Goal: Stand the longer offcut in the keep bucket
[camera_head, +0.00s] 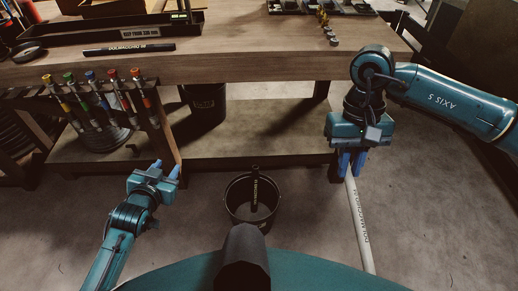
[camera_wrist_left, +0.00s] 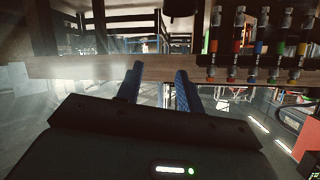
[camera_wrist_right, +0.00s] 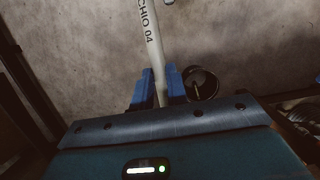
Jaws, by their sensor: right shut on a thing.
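My right gripper (camera_head: 352,165) is shut on a long pale grey hose piece (camera_head: 358,225) with dark lettering, at the right of the head view. The piece hangs down, slightly tilted, and its lower end is hidden behind my own body. The right wrist view shows the pale piece (camera_wrist_right: 151,35) between the blue fingers (camera_wrist_right: 160,90). A black bucket (camera_head: 229,207) stands on the floor, left of the held piece. A short black lettered piece (camera_head: 254,190) stands inside it. I cannot read any keep mark on it. My left gripper (camera_head: 170,172) is open and empty, left of the bucket.
Another dark bucket (camera_head: 205,104) stands under the bench (camera_head: 230,66). A black lettered hose (camera_head: 129,49) lies on the bench top beside a black tray (camera_head: 110,34). Colourful-handled tools (camera_head: 95,95) hang at the left. Floor between bucket and held piece is clear.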

